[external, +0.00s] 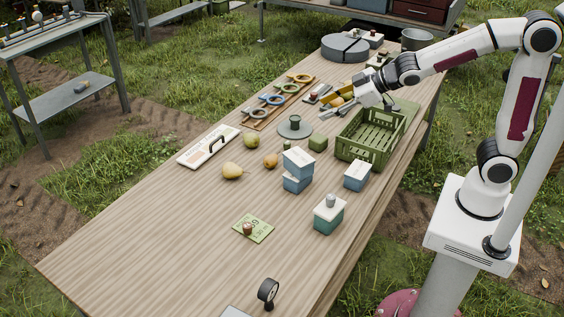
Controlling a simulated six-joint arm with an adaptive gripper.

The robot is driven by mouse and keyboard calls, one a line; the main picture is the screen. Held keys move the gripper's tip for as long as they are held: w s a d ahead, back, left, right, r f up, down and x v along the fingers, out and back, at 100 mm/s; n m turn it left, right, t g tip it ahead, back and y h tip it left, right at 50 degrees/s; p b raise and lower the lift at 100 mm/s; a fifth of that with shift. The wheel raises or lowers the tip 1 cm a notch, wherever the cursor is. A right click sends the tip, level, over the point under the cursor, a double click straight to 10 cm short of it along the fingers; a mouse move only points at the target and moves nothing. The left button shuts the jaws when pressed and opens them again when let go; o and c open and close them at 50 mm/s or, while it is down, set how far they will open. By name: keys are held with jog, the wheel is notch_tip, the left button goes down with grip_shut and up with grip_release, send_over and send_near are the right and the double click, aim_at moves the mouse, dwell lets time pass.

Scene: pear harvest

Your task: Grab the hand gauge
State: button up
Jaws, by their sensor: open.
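My gripper (334,108) is open over the far half of the wooden table, left of the green crate. No item is plainly marked as the hand gauge. Several ring-shaped tools with handles (272,100) lie on a wooden board (257,124) left of my gripper. A white board with a dark handle (196,156) lies at the table's left edge. A round black-rimmed dial (268,291) stands at the near end.
The green crate (346,151) looks empty. Blue-and-white boxes (297,182), a teal box (328,221), a pear (231,171) and other fruit stand mid-table. A round grey block (345,48) is at the far end. The near left tabletop is clear.

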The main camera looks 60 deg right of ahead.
jog(key=w+a+f+n+y, duration=0.2)
jog(key=a, duration=0.4)
jog(key=w+a+f+n+y, duration=0.1)
jog(key=w+a+f, duration=0.15)
jog(key=a, duration=0.25)
jog(key=n+g+y, duration=0.9)
jog(key=g, duration=0.1)
send_near(270, 282)
jog(key=x, duration=0.3)
jog(key=shift+s+f, duration=0.15)
jog(key=shift+s, duration=0.15)
jog(key=shift+x, duration=1.25)
jog(key=shift+a, duration=0.1)
jog(key=shift+w+x, duration=0.15)
jog(key=shift+x, duration=1.1)
jog(key=shift+w+x, duration=0.2)
jog(key=shift+x, duration=1.1)
